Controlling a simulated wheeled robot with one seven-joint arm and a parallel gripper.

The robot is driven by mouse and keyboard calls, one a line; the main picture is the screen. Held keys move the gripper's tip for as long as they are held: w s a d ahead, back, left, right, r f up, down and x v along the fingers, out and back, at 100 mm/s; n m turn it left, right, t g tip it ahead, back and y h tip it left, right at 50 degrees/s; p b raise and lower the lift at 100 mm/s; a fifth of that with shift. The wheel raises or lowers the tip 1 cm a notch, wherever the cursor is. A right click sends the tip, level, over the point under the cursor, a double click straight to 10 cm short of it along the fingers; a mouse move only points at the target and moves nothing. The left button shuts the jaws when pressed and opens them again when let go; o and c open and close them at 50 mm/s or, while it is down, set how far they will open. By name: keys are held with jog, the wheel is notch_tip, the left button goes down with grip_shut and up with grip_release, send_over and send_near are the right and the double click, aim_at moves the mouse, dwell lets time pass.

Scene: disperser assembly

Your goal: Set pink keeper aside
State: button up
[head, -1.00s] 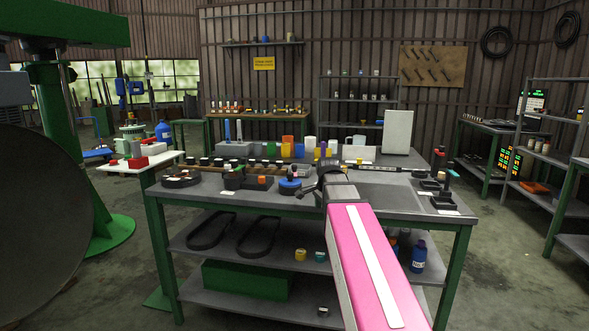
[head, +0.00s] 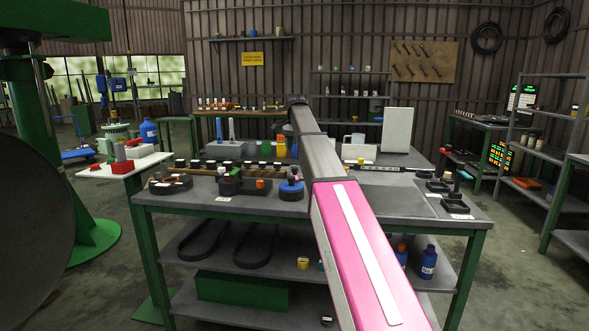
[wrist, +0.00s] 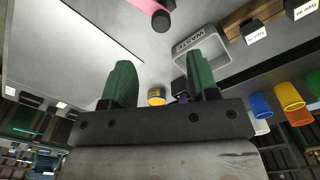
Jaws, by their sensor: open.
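A pink cylindrical piece (wrist: 146,6) with a dark round end shows at the top edge of the wrist view, partly cut off. I cannot tell for sure that it is the pink keeper. In the head view a small pinkish-red part (head: 295,172) stands on a round blue-and-black piece (head: 291,189) at the bench's front. My gripper (wrist: 162,75) has its two green fingers spread apart with nothing gripped between them. The pink piece is beyond the fingertips, apart from them. In the head view my arm reaches over the bench and its end hides the fingers.
A grey WASTE box (wrist: 188,52) and a yellow-topped jar (wrist: 156,97) lie beyond the fingers. Coloured cups (wrist: 289,96) are at the right. A tall white box (head: 397,130) stands at the bench's back right. Bare bench top (head: 400,190) shows right of my arm.

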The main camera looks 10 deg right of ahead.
aim_at(295, 169)
notch_tip(295, 169, down, 11)
jog(key=shift+w+r, duration=0.1)
jog(key=shift+r, duration=0.1)
dwell(0.3)
jog(key=shift+c, duration=0.3)
jog(key=c, duration=0.9)
